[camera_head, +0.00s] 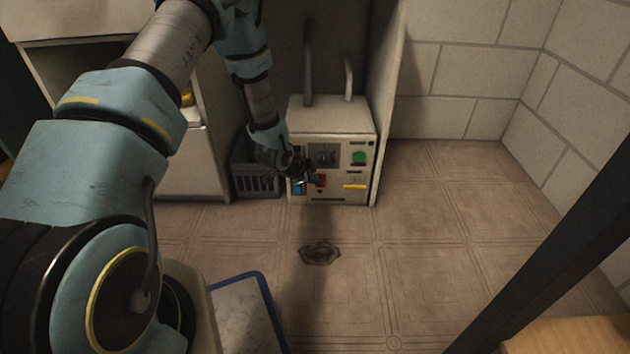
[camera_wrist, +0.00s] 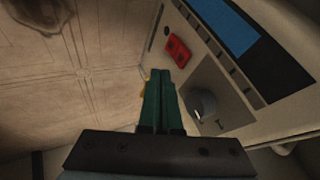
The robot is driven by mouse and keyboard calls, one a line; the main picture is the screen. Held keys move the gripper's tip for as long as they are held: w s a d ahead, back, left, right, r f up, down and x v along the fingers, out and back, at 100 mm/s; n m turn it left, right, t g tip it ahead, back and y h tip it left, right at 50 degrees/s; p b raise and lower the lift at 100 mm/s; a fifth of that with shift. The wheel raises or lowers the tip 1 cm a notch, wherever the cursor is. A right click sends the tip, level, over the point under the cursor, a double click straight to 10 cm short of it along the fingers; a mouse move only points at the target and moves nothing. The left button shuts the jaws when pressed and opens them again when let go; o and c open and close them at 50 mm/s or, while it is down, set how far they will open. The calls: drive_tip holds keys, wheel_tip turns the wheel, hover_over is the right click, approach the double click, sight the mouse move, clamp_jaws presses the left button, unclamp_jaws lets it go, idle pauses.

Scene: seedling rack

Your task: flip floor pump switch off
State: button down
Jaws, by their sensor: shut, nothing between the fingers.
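The floor pump (camera_head: 336,116) is a cream box on the floor under the bench, with controls on its front. A red rocker switch (camera_head: 321,180) sits low on that front; it also shows in the wrist view (camera_wrist: 178,52). My gripper (camera_head: 310,178) is shut and empty in front of the panel. In the wrist view its green fingertips (camera_wrist: 160,73) are just short of the red switch, close to the panel; I cannot tell whether they touch. The switch's position, on or off, cannot be told.
The panel also has a green button (camera_head: 358,158), a dark knob (camera_wrist: 200,103), a blue display (camera_wrist: 225,25) and a yellow label (camera_head: 355,187). A grey crate (camera_head: 254,181) stands left of the pump. A drain (camera_head: 320,253) lies in the floor. Floor to the right is clear.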

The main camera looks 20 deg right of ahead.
drive_tip(key=a+r+p, duration=0.3)
drive_tip(key=a+r, duration=0.1)
drive_tip(key=r, duration=0.3)
drive_tip(key=shift+s+r, duration=0.3)
drive_tip(key=shift+s, duration=0.15)
drive_tip(key=shift+a, duration=0.1)
